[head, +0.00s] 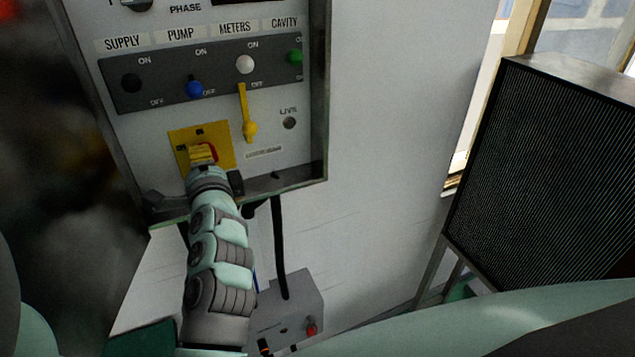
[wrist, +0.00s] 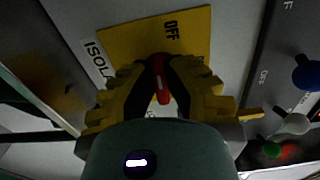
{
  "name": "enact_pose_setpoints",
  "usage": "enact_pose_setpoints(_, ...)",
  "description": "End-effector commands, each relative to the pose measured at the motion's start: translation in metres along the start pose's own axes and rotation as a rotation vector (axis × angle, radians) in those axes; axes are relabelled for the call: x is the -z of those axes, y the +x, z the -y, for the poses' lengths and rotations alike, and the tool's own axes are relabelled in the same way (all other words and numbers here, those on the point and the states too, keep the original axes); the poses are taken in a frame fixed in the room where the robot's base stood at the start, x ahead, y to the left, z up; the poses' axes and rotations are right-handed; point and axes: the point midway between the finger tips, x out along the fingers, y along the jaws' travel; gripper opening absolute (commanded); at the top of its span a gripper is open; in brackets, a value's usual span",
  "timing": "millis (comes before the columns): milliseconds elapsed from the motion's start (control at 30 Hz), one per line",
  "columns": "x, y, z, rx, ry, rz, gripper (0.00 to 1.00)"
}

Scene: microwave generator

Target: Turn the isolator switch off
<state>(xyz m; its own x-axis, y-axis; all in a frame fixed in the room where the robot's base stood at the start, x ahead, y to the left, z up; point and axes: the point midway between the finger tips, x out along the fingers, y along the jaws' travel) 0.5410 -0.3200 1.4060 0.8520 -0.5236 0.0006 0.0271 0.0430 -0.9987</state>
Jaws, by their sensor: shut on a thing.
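The isolator switch is a red rotary handle (wrist: 162,82) on a yellow plate (wrist: 128,38) low on the panel. The plate also shows in the head view (head: 222,133), where my gripper and arm cover most of the handle. In the wrist view the plate reads OFF beside the handle, and part of an ISOLATOR label shows at its edge. My gripper (wrist: 163,88) has its yellow fingers on both sides of the red handle and is shut on it. In the head view my gripper (head: 204,154) is at the plate.
Above the plate is a dark strip (head: 205,85) with black, blue, white and green switch knobs. A yellow lever (head: 245,115) hangs just right of the plate. A grey box (head: 290,305) sits below the panel, and a dark mesh-fronted cabinet (head: 550,170) stands at the right.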

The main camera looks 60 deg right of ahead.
Motion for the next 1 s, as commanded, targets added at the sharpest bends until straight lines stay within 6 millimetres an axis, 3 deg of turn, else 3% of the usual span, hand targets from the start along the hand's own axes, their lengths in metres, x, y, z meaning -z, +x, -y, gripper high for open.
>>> enact_pose_setpoints(667, 0.0006, -0.0003, -0.0025, -0.006, -0.068, 0.000, 0.00)
enact_pose_setpoints(700, 0.0006, -0.0002, -0.0025, -0.006, -0.068, 0.000, 0.15)
enact_pose_setpoints(1000, 0.0002, -0.0001, -0.0015, -0.003, -0.067, 0.000, 0.42)
